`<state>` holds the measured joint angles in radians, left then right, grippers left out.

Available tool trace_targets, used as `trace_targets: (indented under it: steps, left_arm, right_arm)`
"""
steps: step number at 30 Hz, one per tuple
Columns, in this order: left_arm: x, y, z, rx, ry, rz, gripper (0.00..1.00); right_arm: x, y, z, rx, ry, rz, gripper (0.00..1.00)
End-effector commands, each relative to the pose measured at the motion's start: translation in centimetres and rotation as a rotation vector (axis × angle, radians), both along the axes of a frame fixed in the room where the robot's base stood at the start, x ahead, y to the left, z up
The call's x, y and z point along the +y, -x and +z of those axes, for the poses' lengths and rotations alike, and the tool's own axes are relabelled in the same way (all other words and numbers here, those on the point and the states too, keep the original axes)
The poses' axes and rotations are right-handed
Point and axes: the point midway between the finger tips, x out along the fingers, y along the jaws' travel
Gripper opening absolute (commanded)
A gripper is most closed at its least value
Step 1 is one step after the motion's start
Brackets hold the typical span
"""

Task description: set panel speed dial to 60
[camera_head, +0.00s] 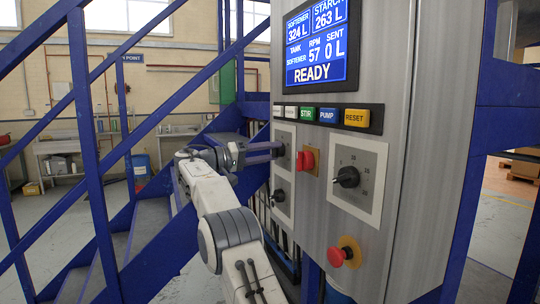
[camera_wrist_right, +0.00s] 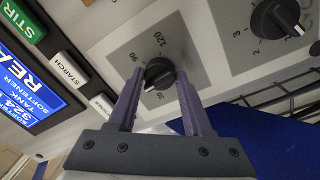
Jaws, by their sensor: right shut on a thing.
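The black speed dial (camera_wrist_right: 160,72) sits on a grey scale plate in the right wrist view, with 90 and 120 printed around it. My right gripper (camera_wrist_right: 157,80) is shut on this dial, one finger at each side. A pale pointer mark shows at the dial's lower left, but the exact value it points to is hard to read. In the head view my right gripper (camera_head: 280,149) reaches the upper left scale plate (camera_head: 284,131), and its fingers hide most of the dial. My left gripper is not in view.
Coloured buttons (camera_head: 329,115) run in a row above the dials. A red switch (camera_head: 305,160), a second large dial (camera_head: 347,177), a lower left knob (camera_head: 278,195) and a red emergency stop (camera_head: 338,256) are close by. Blue stair rails (camera_head: 92,150) stand left.

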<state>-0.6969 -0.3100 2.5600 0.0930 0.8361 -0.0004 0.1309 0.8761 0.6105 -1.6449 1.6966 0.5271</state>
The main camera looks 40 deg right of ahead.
Motion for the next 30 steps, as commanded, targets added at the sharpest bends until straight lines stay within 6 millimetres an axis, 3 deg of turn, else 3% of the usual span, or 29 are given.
trace_targets:
  steps: [23,24,25,26,30]
  left_arm:
    - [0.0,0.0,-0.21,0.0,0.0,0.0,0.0]
    - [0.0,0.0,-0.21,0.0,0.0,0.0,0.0]
    - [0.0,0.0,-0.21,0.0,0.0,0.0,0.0]
    - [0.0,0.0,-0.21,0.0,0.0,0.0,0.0]
    - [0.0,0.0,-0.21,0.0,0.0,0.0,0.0]
  right_arm:
    - [0.03,0.05,-0.29,-0.097,0.019,-0.007,0.0]
    - [0.03,0.06,-0.28,-0.096,0.019,-0.007,0.61]
    - [0.03,0.05,-0.27,-0.096,0.019,-0.006,0.73]
    - [0.03,0.04,-0.26,-0.097,0.019,-0.006,0.8]
    - [0.01,0.02,-0.18,-0.097,0.021,-0.004,0.8]
